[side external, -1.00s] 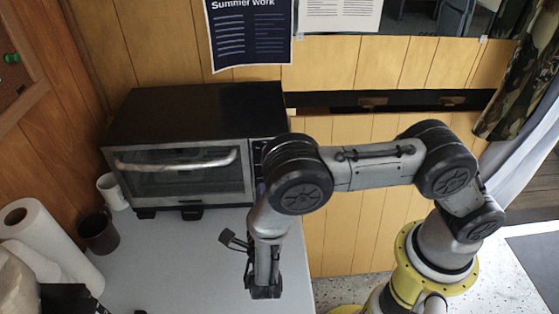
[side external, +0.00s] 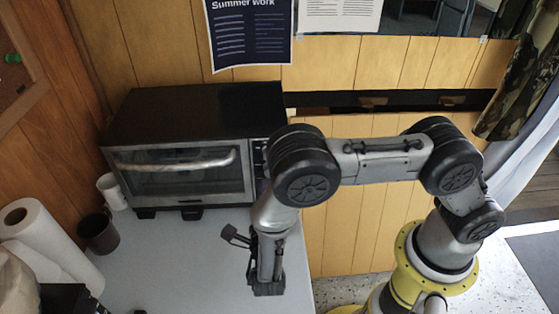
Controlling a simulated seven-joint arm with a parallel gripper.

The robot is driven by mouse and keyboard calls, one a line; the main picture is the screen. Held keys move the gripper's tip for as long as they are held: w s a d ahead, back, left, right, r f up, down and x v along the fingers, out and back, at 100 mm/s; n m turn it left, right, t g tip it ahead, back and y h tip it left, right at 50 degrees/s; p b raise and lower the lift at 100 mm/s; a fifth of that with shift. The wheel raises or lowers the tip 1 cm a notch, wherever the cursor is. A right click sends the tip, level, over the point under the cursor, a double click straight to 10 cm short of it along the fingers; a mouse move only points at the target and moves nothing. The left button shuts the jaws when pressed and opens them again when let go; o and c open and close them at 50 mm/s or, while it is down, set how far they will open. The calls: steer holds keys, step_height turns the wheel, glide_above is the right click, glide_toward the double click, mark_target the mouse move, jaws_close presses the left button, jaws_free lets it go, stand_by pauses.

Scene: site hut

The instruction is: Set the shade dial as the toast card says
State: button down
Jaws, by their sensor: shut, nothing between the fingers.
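The black toaster oven (side external: 200,112) stands at the back of the grey counter, its glass door (side external: 180,175) shut with a silver handle across the top. Its control panel (side external: 258,158) is a narrow strip at the right end, partly hidden behind my arm. I cannot make out the shade dial. No toast card can be picked out. My gripper (side external: 231,234) is in front of the oven's right part, apart from it, with its small dark fingers pointing up and left. It is shut and empty.
A white mug (side external: 111,191), a dark cup (side external: 98,233) and paper towel rolls (side external: 38,240) stand at the left. A dark blue poster (side external: 248,36) and a white sheet (side external: 338,14) hang on the wall. The counter (side external: 180,260) before the oven is clear.

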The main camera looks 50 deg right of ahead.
steer(key=shift+w+a+r, duration=0.1)
steer(key=shift+a+r, duration=0.05)
steer(key=shift+a, duration=0.15)
steer(key=v, duration=0.5)
steer(key=shift+s+a, duration=0.3)
steer(key=shift+r, duration=0.1)
steer(key=s+d+r+m+g+y, duration=0.1)
steer(key=s+d+r+m+g, duration=0.2)
steer(key=d+r+m+g, duration=0.5)
steer(key=s+d+r+m+g+y, duration=0.1)
steer(key=s+d+r+m+g, duration=0.25)
steer(key=d+m, duration=0.55)
steer(key=s+r+m+t+y, duration=0.2)
steer(key=s+r+m+y, duration=0.2)
steer(key=m, duration=0.7)
steer(key=s+a+r+m+t+y, duration=0.1)
steer(key=s+r+m+y, duration=0.3)
steer(key=m, duration=0.7)
steer(key=s+t+y, duration=0.1)
steer(key=s+y, duration=0.1)
steer(key=s, duration=0.1)
steer(key=shift+s+r+y, duration=0.3)
steer(key=shift+r+y, duration=0.05)
steer(key=shift+y, duration=0.05)
